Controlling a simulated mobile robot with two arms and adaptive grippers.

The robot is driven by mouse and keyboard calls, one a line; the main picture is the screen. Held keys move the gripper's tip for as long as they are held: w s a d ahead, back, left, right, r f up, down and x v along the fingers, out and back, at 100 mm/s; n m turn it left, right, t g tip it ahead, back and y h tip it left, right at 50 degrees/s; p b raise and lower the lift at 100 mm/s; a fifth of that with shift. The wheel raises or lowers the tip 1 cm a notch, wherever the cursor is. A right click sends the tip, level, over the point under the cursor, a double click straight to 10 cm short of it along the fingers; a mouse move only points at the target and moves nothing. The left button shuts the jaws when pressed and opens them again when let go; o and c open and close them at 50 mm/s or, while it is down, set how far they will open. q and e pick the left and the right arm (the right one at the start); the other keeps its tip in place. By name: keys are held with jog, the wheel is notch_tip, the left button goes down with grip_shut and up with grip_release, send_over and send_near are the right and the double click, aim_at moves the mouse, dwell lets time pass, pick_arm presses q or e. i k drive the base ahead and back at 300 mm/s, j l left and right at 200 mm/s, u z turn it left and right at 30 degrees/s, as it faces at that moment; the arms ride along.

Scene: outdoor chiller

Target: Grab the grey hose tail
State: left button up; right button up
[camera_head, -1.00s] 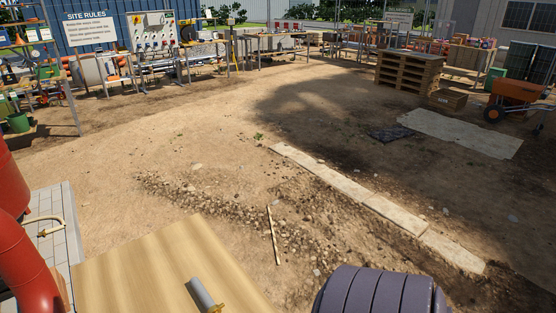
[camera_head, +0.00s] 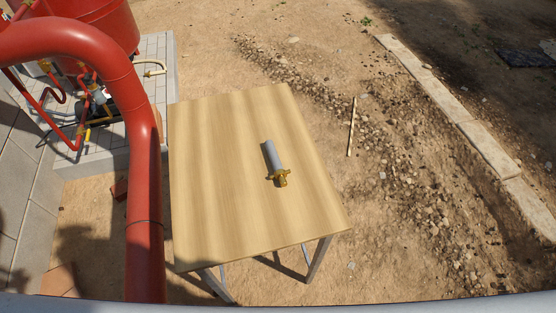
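A short grey hose tail (camera_head: 271,156) lies on the wooden table top (camera_head: 220,200), right of its middle. A brass fitting (camera_head: 279,178) with two lugs is at its near end. The grey end points away toward the table's far side. Nothing touches the hose tail, and it is fully visible. Neither of my grippers is in view.
A thick red pipe (camera_head: 146,215) runs down close along the table's left side. A red tank (camera_head: 100,22) and smaller red pipes stand on a paved plinth at the upper left. Dirt and rubble (camera_head: 400,170) lie right of the table.

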aim_at(280, 175)
jog(key=l+u, duration=0.3)
jog(key=l, duration=0.5)
jog(key=k+l+u, duration=0.1)
jog(key=l+u, duration=0.15)
jog(key=l, duration=0.55)
